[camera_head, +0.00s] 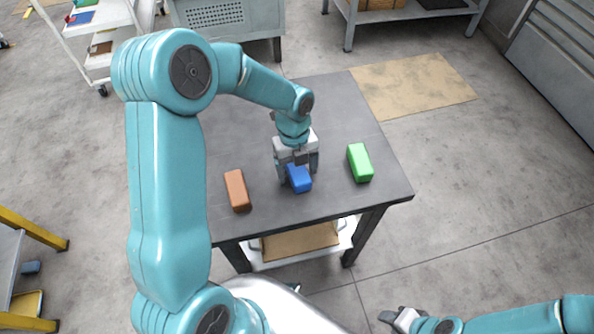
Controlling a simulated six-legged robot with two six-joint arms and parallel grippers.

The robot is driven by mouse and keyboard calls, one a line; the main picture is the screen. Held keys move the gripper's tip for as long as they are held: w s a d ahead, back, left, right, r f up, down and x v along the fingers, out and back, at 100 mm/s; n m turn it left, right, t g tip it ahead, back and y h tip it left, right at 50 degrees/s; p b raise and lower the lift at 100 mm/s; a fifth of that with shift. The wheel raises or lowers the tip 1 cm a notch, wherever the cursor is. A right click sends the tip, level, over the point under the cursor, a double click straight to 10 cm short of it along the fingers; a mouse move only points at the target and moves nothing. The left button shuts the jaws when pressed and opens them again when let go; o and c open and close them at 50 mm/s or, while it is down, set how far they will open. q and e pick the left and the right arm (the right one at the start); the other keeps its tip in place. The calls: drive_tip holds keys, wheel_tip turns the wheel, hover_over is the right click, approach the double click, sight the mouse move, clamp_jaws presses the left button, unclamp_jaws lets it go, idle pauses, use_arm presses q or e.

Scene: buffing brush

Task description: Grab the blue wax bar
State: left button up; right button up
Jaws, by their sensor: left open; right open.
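The blue wax bar (299,180) lies on the dark grey table (330,110), between the other two bars. My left gripper (297,172) reaches down over it from behind, jaws open, with its fingers at the bar's far part. The fingers and palm hide the far end of the bar. I cannot tell whether the fingers touch it. My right gripper (391,318) is at the bottom of the view, off the table, low and to the right, open and empty.
A brown-orange bar (237,190) lies left of the blue bar and a green bar (360,162) lies right of it. The table has a lower shelf with a cardboard piece (300,241). A white cart (95,22) stands at the back left.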

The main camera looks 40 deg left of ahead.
use_arm(q)
drive_tip(key=c, duration=1.1)
drive_tip(key=shift+c, duration=0.2)
